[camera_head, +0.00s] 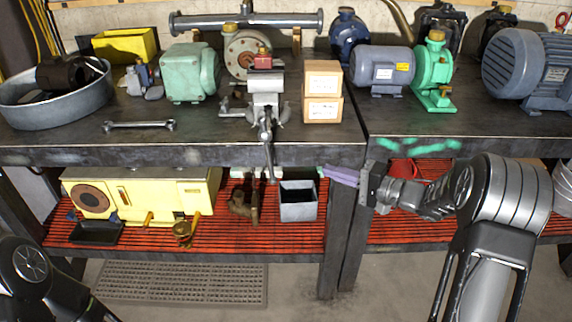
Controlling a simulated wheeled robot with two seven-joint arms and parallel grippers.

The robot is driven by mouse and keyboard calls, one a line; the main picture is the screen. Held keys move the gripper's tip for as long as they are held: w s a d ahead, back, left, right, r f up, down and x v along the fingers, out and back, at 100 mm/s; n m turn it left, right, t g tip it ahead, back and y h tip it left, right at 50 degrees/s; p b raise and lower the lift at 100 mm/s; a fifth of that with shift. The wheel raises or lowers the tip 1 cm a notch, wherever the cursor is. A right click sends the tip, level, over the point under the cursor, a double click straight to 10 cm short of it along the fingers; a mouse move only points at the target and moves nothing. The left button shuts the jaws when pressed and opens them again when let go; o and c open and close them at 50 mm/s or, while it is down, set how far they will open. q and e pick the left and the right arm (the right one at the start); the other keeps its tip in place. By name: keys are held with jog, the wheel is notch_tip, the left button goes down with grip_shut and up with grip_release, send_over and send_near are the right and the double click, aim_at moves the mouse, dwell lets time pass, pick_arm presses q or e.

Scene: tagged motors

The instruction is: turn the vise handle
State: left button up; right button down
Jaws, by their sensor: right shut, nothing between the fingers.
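The grey metal vise (266,84) stands near the front edge of the workbench, with a small red block on top of it. Its handle (268,152) hangs down past the bench's front edge, close to vertical. My right gripper (328,173) points left, with purple fingers shut and empty. In the picture it is to the right of the handle's lower end and apart from it, in front of the bench leg. Part of my left arm shows at the lower left, but its gripper is out of view.
Two boxes (322,92) are stacked right of the vise, and a wrench (139,125) lies left of it. The workbench top (200,130) has motors and pumps behind. Below, the red slatted shelf holds a grey bin (298,203) and a yellow machine (140,190).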

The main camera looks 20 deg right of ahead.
aim_at(268, 144)
jog(key=shift+w, duration=0.1)
jog(key=s+a+x, duration=0.2)
jog(key=x, duration=1)
jog(key=shift+w+a, duration=0.2)
jog(key=shift+w, duration=0.1)
jog(key=shift+f, duration=0.1)
jog(key=shift+w+a+f+p, duration=0.15)
jog(key=shift+a+p, duration=0.15)
jog(key=shift+a, duration=0.15)
jog(key=shift+a+f+p, duration=0.1)
jog(key=shift+a+p, duration=0.15)
jog(key=shift+a, duration=0.2)
